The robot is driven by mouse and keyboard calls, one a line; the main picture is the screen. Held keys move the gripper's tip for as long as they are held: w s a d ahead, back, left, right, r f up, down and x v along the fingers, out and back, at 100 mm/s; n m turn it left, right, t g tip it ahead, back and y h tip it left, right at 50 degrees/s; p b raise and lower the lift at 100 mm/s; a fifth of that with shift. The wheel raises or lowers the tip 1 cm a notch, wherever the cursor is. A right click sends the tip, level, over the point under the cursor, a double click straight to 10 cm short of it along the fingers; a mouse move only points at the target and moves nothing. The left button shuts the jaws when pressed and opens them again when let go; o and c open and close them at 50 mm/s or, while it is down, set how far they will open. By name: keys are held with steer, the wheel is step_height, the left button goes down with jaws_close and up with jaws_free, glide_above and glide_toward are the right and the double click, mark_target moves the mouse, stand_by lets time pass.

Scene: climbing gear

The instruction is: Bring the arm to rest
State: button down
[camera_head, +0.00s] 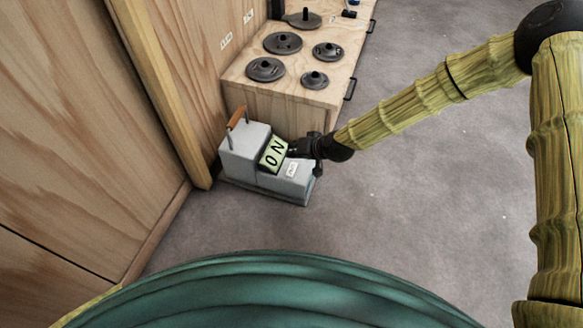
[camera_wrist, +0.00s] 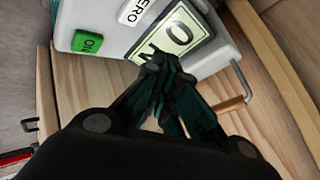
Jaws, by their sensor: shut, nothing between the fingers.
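My gripper (camera_head: 299,149) is at the end of my outstretched arm, just above a grey box-shaped device on the floor.
A low wooden cabinet (camera_head: 290,97) behind the device bears several dark round plates (camera_head: 265,69). Black handles stick out from its right side. A wooden wall (camera_head: 75,130) with a post (camera_head: 160,90) stands at the left. The grey floor (camera_head: 430,190) is clear at the right.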

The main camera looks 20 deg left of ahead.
steer(key=s+d+f+m+g+h+p, duration=0.15)
steer(key=s+d+f, duration=0.25)
steer(key=s+d, duration=0.55)
steer(key=s+d+f+m+g+h+p, duration=0.1)
steer(key=s+d+f+h+p, duration=0.2)
steer(key=s+d, duration=0.65)
steer(key=s+d+r+m+g+h+p, duration=0.1)
steer(key=s+d+r+h+p, duration=0.1)
steer(key=s+d, duration=0.8)
steer(key=s+d+r+m+g+h+p, duration=0.1)
steer(key=s+d+r+h+p, duration=0.15)
steer(key=s+d, duration=0.8)
step_height(320, 180, up, 37)
steer(key=w+d+p, duration=0.2)
steer(key=p, duration=3.4)
steer(key=shift+w+y+p, duration=0.15)
steer(key=shift+y+p, duration=0.25)
